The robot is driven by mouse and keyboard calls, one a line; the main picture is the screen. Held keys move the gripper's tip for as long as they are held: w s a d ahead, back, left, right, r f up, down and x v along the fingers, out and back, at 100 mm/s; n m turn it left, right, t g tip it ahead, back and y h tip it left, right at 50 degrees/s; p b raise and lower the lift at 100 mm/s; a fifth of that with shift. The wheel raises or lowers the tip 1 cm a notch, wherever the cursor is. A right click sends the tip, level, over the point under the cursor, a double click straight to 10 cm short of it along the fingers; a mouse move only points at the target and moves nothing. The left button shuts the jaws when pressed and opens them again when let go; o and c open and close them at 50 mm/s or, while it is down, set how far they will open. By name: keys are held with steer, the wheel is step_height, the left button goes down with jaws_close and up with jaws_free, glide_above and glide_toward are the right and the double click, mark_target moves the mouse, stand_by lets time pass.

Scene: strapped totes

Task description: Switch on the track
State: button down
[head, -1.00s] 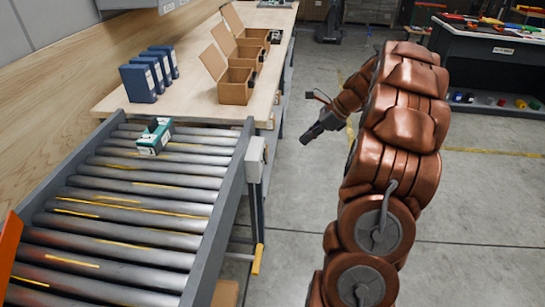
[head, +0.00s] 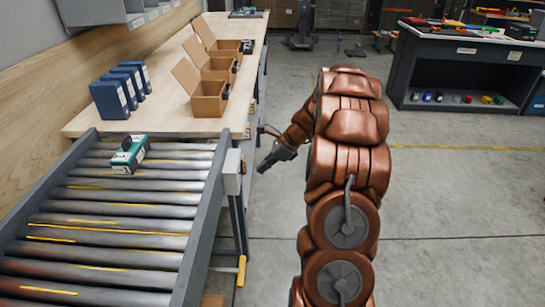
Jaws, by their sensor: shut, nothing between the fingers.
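The track is a roller conveyor (head: 120,212) with grey metal rollers, at the lower left in the head view. A small grey-white box (head: 232,172) is fixed to the outer side of its right rail, near the far end; no button or switch can be made out on it. A teal and white item (head: 129,155) lies on the far rollers. My gripper (head: 262,170) is shut and empty, a little to the right of the grey-white box and apart from it.
A wooden table (head: 160,125) adjoins the conveyor's far end, with blue binders (head: 118,92) and open cardboard boxes (head: 209,98). A yellow-ended leg (head: 241,271) stands below the rail. A dark workbench (head: 465,75) is at the back right.

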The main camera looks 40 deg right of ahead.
steer(key=w+a, duration=0.2)
steer(key=shift+w+a+f, duration=0.1)
steer(key=shift+w+a, duration=0.2)
steer(key=shift+a, duration=0.1)
steer(key=shift+w+a, duration=0.1)
stand_by(0.3)
steer(key=shift+p, duration=0.35)
steer(key=shift+r+p, duration=0.75)
steer(key=shift+r, duration=0.1)
glide_toward(244, 168)
steer(key=s+d+r, duration=0.3)
steer(key=s+d, duration=0.1)
steer(key=d, duration=0.1)
